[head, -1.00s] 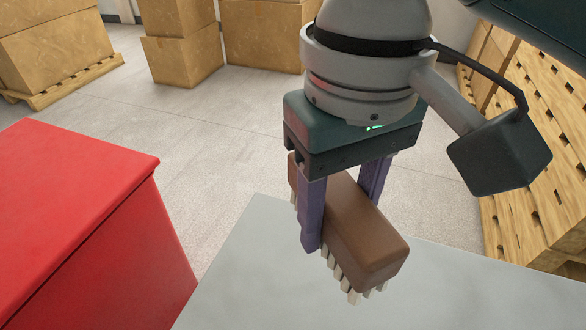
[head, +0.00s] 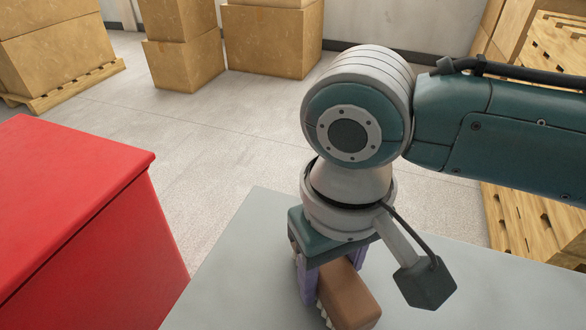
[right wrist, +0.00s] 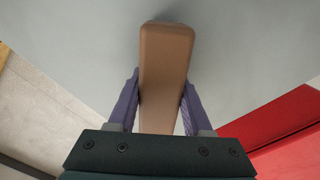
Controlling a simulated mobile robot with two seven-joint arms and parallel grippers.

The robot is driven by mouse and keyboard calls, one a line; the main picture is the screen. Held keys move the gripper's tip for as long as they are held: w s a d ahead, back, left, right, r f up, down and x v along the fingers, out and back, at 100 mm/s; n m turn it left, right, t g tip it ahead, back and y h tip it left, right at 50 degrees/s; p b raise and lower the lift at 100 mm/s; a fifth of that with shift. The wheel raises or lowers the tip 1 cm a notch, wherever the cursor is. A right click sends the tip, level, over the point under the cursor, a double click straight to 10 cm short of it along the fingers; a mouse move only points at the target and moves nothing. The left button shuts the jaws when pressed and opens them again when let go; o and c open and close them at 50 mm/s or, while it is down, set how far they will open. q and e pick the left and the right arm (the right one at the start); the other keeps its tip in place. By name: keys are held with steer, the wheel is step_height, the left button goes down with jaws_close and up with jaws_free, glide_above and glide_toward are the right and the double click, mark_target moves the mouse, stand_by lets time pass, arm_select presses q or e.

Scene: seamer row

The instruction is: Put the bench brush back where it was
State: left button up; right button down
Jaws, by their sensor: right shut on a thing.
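The bench brush (head: 350,296) has a brown block and pale bristles on its underside. My right gripper (head: 326,284) is shut on it, one purple finger on each side of the block. The brush is at the grey table top (head: 232,262), bristles down; I cannot tell whether they touch the surface. In the right wrist view the brush (right wrist: 166,75) runs between the two fingers (right wrist: 160,105), over the grey surface. My left gripper is not in view.
A red cabinet or box (head: 70,200) stands to the left, apart from the table. Cardboard boxes (head: 270,40) stand on the floor behind, some on a pallet (head: 75,85). Wooden pallets (head: 520,215) are at the right. The visible table top around the brush is clear.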

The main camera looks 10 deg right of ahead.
steer(key=shift+c, duration=1.6)
jaws_free()
steer(key=shift+f, duration=0.15)
step_height(320, 180, up, 12)
steer(key=p, duration=0.4)
steer(key=shift+r, duration=0.2)
steer(key=s+a+f+n+t+y, duration=0.1)
steer(key=s+a+f+y, duration=0.15)
steer(key=s+a, duration=0.2)
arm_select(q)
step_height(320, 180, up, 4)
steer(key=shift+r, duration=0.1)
arm_select(e)
steer(key=s+d+t+h, duration=0.1)
steer(key=s+d, duration=0.3)
steer(key=d, duration=0.3)
steer(key=s+d+m+t+h, duration=0.1)
steer(key=s+d, duration=0.2)
steer(key=d, duration=0.4)
steer(key=shift+s+f+t, duration=0.3)
steer(key=shift+s+f, duration=0.05)
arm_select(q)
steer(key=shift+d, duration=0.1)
